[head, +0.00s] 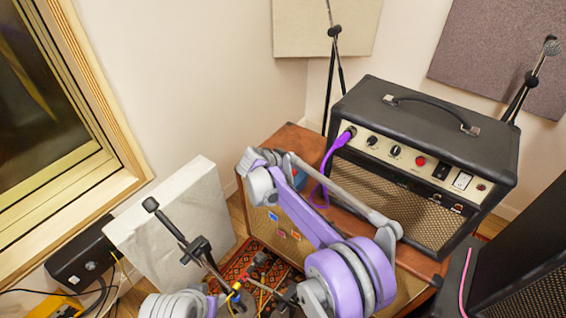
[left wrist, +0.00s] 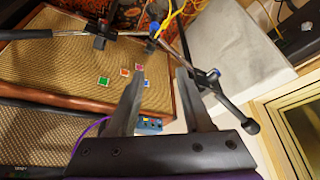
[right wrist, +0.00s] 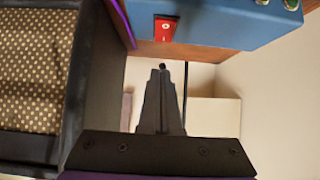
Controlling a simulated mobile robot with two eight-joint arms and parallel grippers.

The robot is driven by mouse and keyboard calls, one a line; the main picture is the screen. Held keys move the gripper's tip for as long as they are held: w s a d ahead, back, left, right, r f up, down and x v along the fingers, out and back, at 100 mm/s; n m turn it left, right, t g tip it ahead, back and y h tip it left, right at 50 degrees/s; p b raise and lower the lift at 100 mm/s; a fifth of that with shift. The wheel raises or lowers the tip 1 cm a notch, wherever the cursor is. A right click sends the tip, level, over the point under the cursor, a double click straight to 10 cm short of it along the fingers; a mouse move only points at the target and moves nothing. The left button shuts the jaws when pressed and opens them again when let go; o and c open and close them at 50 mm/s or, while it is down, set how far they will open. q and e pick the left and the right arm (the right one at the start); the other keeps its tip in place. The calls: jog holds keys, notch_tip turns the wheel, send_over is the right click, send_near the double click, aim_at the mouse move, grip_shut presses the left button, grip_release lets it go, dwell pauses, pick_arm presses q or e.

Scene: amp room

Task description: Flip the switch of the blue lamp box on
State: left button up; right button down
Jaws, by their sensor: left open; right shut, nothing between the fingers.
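The blue lamp box (right wrist: 220,22) fills the top right of the right wrist view, with a red rocker switch (right wrist: 162,32) on its near face. I cannot tell which side of the rocker is pressed. My right gripper (right wrist: 162,72) is shut and empty, its tips just below the switch in the picture with a small gap. In the head view a bit of the blue box (head: 298,181) shows behind my right arm, which hides the rest. The box also shows small in the left wrist view (left wrist: 150,124), between the fingers of my open, empty left gripper (left wrist: 158,75).
A black amplifier (head: 430,130) with a purple cable (head: 325,165) stands on a wooden speaker cabinet (head: 285,150), close beside the box. A microphone stand (head: 185,238) and loose cables are at the lower left. A pale panel (head: 175,215) leans near the window.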

aim_at(294, 171)
jog(key=shift+w+f, duration=0.1)
jog(key=shift+f, duration=1.75)
jog(key=shift+w+d+f, duration=0.1)
jog(key=shift+f, duration=0.15)
jog(key=shift+w+d, duration=0.15)
jog(key=shift+w, duration=0.05)
jog(key=shift+w+d+r, duration=0.1)
jog(key=shift+w+d, duration=0.2)
jog(key=shift+w, duration=0.2)
jog(key=shift+r, duration=0.1)
